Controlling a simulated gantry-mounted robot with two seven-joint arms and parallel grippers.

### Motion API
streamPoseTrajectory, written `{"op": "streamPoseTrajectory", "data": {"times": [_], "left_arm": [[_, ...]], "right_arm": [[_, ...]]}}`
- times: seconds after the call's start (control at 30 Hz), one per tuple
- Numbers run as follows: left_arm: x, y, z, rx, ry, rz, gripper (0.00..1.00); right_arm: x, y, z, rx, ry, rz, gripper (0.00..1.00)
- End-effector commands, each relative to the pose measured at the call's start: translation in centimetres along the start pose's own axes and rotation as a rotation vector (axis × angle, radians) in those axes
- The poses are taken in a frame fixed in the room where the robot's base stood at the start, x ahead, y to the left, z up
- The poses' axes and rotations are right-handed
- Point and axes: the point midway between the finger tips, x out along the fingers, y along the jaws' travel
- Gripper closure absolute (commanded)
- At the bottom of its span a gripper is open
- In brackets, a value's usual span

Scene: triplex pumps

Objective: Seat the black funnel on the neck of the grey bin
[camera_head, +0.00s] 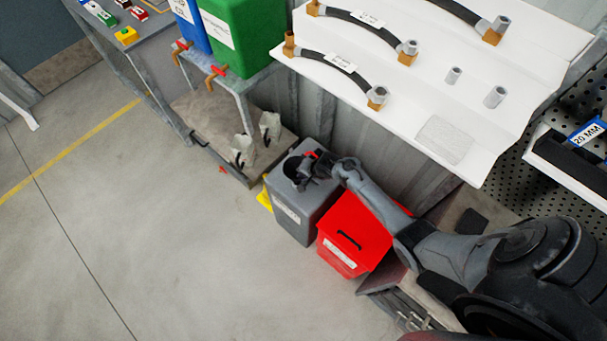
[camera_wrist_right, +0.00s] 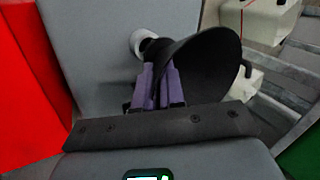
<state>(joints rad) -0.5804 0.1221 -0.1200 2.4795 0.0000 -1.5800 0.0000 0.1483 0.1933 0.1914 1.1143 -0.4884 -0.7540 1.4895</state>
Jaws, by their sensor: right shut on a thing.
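The grey bin (camera_head: 292,219) stands on the floor, and its grey top (camera_wrist_right: 85,60) fills the middle of the right wrist view. My right gripper (camera_head: 312,169) is over the bin's top, its purple fingers (camera_wrist_right: 158,86) shut on the black funnel (camera_head: 296,169). In the right wrist view the funnel (camera_wrist_right: 195,62) has its wide mouth towards the right. A short white neck (camera_wrist_right: 142,43) shows just left of the funnel, partly covered by it. The funnel's spout is hidden, so I cannot tell whether it touches the neck. My left gripper is not in view.
A red bin (camera_head: 352,238) stands right beside the grey bin. A low pallet with white items (camera_head: 243,148) lies behind to the left. A white sloped shelf (camera_head: 445,90) with hoses overhangs behind my right arm. Floor at left is clear.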

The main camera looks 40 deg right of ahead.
Motion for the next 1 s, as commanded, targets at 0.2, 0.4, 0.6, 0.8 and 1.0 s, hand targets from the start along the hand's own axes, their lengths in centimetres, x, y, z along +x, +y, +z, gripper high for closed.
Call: {"op": "streamPoseTrajectory", "data": {"times": [0.2, 0.4, 0.6, 0.8, 1.0], "left_arm": [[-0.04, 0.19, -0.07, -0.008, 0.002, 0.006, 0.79], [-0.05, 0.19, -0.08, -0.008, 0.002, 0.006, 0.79], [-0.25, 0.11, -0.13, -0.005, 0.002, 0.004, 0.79], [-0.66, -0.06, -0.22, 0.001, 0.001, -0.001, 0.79], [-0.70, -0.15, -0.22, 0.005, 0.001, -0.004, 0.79]], "right_arm": [[-0.01, -0.04, 0.00, 0.000, 0.000, -0.001, 1.00], [-0.02, -0.04, 0.00, 0.000, 0.000, -0.001, 1.00], [-0.07, -0.07, 0.01, 0.000, 0.000, -0.001, 1.00], [-0.12, -0.14, 0.02, -0.001, -0.001, -0.001, 1.00], [-0.02, -0.07, 0.02, -0.001, 0.000, -0.001, 1.00]]}}
